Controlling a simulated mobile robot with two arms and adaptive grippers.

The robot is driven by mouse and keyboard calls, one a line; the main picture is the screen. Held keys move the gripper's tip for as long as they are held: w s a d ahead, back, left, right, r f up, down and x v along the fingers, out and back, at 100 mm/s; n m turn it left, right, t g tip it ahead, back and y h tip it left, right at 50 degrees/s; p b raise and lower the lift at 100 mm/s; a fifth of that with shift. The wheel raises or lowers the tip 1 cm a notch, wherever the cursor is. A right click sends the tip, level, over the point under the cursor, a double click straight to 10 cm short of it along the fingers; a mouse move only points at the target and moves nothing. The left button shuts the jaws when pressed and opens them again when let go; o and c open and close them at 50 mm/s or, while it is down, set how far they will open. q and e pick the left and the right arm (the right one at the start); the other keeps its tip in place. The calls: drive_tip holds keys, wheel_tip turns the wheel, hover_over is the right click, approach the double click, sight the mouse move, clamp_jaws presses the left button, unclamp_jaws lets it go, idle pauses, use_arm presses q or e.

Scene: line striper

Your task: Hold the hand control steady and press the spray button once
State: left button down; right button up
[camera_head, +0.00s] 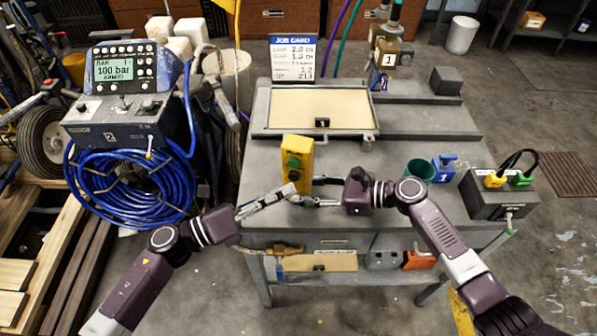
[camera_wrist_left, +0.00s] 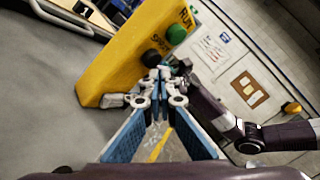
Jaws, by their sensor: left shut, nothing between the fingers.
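The yellow hand control (camera_head: 303,153) stands upright near the front edge of the grey bench in the head view. It has a green RUN button (camera_wrist_left: 176,34) above a black SPRAY button (camera_wrist_left: 150,58) in the left wrist view. My left gripper (camera_head: 293,190) is shut and empty, with its fingertips in front of the control's lower part, close to the black button. Whether they touch the button I cannot tell. My right gripper (camera_head: 310,192) comes in from the right, with its fingers around the lower end of the control.
A spray unit with a display (camera_head: 114,70) and a coiled blue hose (camera_head: 130,185) stand at left. A framed panel (camera_head: 318,105) lies behind the control. A green cup (camera_head: 420,170), blue bottle (camera_head: 444,167) and grey box (camera_head: 497,202) stand at right.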

use_arm(q)
drive_tip(key=s+a, duration=0.1)
drive_tip(key=s, duration=0.4)
drive_tip(key=shift+s+a, duration=0.35)
drive_tip(key=shift+s, duration=0.05)
idle(0.7)
use_arm(e)
drive_tip(key=o, duration=1.3)
drive_tip(key=shift+o, duration=0.2)
drive_tip(key=shift+d, duration=0.1)
